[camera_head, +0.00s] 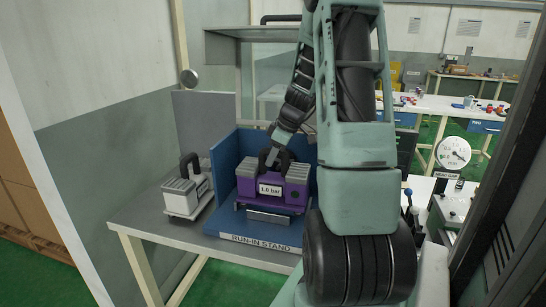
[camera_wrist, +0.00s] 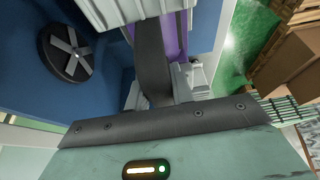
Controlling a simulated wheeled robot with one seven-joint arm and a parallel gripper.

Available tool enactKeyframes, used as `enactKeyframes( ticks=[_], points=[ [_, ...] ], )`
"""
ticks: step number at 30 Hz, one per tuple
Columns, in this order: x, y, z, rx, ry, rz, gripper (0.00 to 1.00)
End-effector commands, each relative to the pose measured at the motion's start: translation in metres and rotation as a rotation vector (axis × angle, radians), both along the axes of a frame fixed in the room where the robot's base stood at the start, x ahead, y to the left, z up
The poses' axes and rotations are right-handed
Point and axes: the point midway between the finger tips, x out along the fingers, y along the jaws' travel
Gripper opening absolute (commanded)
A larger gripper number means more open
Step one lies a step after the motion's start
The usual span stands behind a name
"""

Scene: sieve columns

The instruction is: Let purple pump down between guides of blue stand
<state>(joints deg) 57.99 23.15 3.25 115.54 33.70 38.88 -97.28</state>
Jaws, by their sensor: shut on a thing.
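The purple pump (camera_head: 257,188) has grey ribbed blocks on top, a white pressure label and a black handle; it is upright. My gripper (camera_head: 270,155) is shut on the handle from above. The blue stand (camera_head: 225,178), labelled "RUN-IN STAND", has walls behind and beside the pump. A grey metal block (camera_head: 268,217) shows just below the pump's front; I cannot tell whether they touch. The guides are not clearly seen. In the wrist view, a strip of the purple pump (camera_wrist: 174,35) shows beside a dark finger, with the blue stand (camera_wrist: 25,75) to its left.
A white-grey pump (camera_head: 186,198) with a black handle stands on the grey table (camera_head: 145,215) left of the stand. A dark disc with a grey cross (camera_wrist: 68,52) lies by the blue surface. A gauge (camera_head: 453,153) stands at the right. A grey shelf (camera_head: 255,48) hangs behind.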

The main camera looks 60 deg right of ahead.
Motion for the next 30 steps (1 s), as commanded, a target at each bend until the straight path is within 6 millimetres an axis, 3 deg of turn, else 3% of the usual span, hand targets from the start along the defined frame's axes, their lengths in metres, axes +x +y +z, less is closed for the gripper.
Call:
enactKeyframes(
  ticks=[30],
  points=[
    [0.001,-0.001,-0.018,-0.002,-0.003,0.0,0.0]
  ],
)
